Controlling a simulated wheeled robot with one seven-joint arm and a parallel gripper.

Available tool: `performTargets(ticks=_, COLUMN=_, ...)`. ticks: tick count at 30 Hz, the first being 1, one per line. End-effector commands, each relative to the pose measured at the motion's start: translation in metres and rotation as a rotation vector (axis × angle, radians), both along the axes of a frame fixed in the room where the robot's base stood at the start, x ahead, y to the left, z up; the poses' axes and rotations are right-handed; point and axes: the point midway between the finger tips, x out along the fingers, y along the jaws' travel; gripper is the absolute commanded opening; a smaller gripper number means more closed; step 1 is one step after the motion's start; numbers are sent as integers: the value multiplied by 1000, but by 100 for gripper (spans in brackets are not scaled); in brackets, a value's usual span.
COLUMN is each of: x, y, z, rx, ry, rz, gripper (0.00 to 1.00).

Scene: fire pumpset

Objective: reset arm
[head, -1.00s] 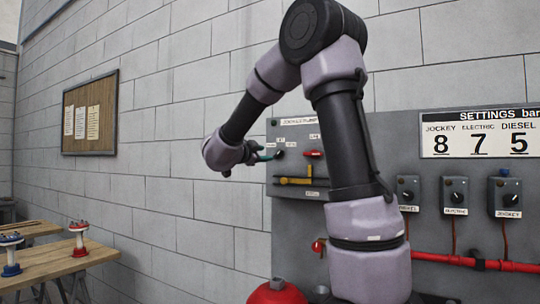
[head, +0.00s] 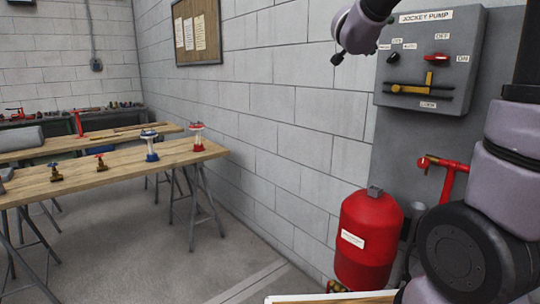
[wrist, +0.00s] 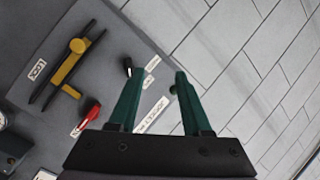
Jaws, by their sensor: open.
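My gripper (wrist: 158,74) has two green fingers, spread apart with nothing between them. In the wrist view they are in front of the grey jockey pump panel, near its edge with the block wall. In the head view my gripper (head: 337,58) is small and dark at the top, just left of the panel (head: 420,50); its fingers are hard to make out there. My arm shows along the right edge, with a large dark joint low in the picture. Part of the arm is out of frame.
The panel bears a red switch (head: 436,57), a black knob (head: 392,57) and a yellow lever (head: 428,85). A red tank (head: 366,235) stands below. Wooden workbenches (head: 110,168) with valves stand left. Floor between bench and tank is clear.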

Motion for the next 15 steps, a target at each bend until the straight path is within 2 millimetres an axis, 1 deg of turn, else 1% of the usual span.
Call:
performTargets(ticks=1, x=-8, y=7, z=7, rx=9, ry=7, rz=88, gripper=49)
performTargets(ticks=3, x=-20, y=22, z=8, rx=10, ry=38, rz=217, gripper=49)
performTargets(ticks=5, x=-33, y=36, z=7, rx=4, ry=77, rz=322, gripper=49)
performTargets(ticks=7, x=-54, y=51, z=0, rx=-12, ry=137, rz=439, gripper=49)
performTargets(ticks=8, x=-64, y=57, z=-4, rx=-20, ry=168, rz=485, gripper=49)
performTargets(ticks=9, x=-78, y=64, z=-11, rx=-32, ry=211, rz=544, gripper=49)
performTargets(ticks=11, x=-103, y=73, z=-24, rx=-54, ry=287, rz=624, gripper=49)
performTargets(ticks=12, x=-120, y=77, z=-35, rx=-67, ry=343, rz=671, gripper=49)
performTargets(ticks=14, x=-148, y=82, z=-52, rx=-90, ry=434, rz=734, gripper=49)
performTargets(ticks=15, x=-168, y=83, z=-65, rx=-102, ry=497, rz=767, gripper=49)
